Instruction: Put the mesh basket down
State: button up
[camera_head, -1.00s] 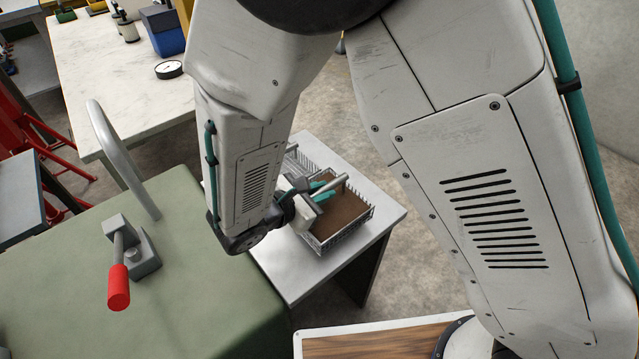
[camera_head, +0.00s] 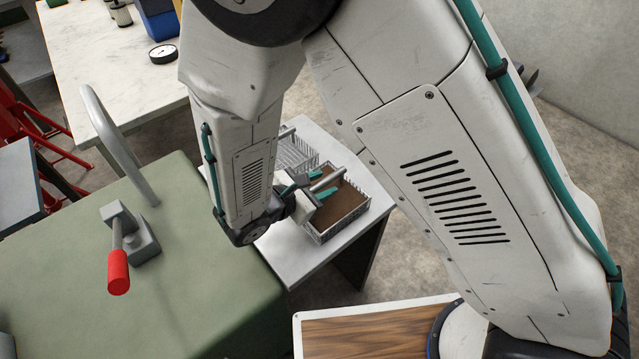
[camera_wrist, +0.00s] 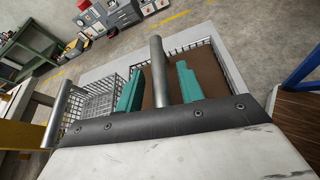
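The mesh basket (camera_head: 343,226) is a grey wire basket with a brown inside and a thick grey bar handle (camera_head: 328,180) across it. It appears to rest upright on a small light-topped table (camera_head: 290,262); the wrist view also shows its mesh rim (camera_wrist: 226,66). My gripper (camera_head: 312,194) is over the basket. In the wrist view its two teal fingers (camera_wrist: 159,88) stand on either side of the handle (camera_wrist: 158,72), with a visible gap on both sides. The gripper is open and holds nothing. Part of the basket is hidden behind my gripper.
A second, empty mesh basket (camera_head: 297,155) stands close beside it on the same table. A green-topped bench (camera_head: 190,290) with a red-handled clamp (camera_head: 118,270) and a curved grey tube (camera_head: 115,140) is at the left. A wood-topped surface (camera_head: 370,330) lies in front.

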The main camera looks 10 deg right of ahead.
jog(key=v, duration=1.2)
jog(key=d+r+m+g+y, duration=0.1)
jog(key=d+r+m+g, duration=0.3)
jog(key=d+r+m, duration=0.4)
jog(key=d+r+m+g+y, duration=0.1)
jog(key=d+r+m+g, duration=0.4)
jog(key=d, duration=0.6)
jog(key=s+d+r+m+t+y, duration=0.1)
jog(key=s+d+r+m+y, duration=0.7)
jog(key=s+d+r+m, duration=0.1)
jog(key=s+d+m, duration=0.1)
jog(key=s+d, duration=0.1)
jog(key=s, duration=0.1)
jog(key=shift+d+t+y, duration=0.2)
jog(key=shift+t+y, duration=0.1)
jog(key=shift+t, duration=0.1)
